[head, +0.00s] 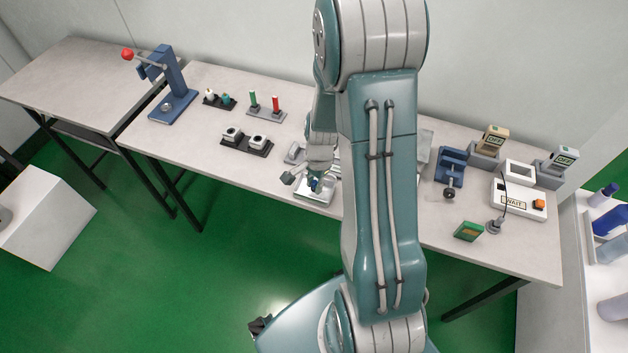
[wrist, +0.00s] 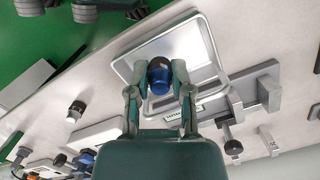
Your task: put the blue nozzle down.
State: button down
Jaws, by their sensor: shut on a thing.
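The blue nozzle (wrist: 159,78) is between the two fingertips of my gripper (wrist: 157,85) in the wrist view, and the fingers are shut on it. It is over the pale tray (wrist: 206,40), which has a raised rim and compartments. I cannot tell whether the nozzle touches the tray floor. In the head view my gripper (head: 314,180) is low over the tray (head: 316,199) near the table's front edge. The nozzle shows there only as a small blue spot (head: 316,185), and my arm hides part of the area.
A blue press (head: 174,92) stands farther left.

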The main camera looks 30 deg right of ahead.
jog(key=shift+w+f, duration=0.1)
jog(key=shift+f, duration=1.15)
jog(key=shift+d+f, duration=0.2)
jog(key=shift+d, duration=0.05)
jog(key=shift+a, duration=0.1)
jog(key=c, duration=0.8)
grip_release()
jog(key=shift+a, duration=0.1)
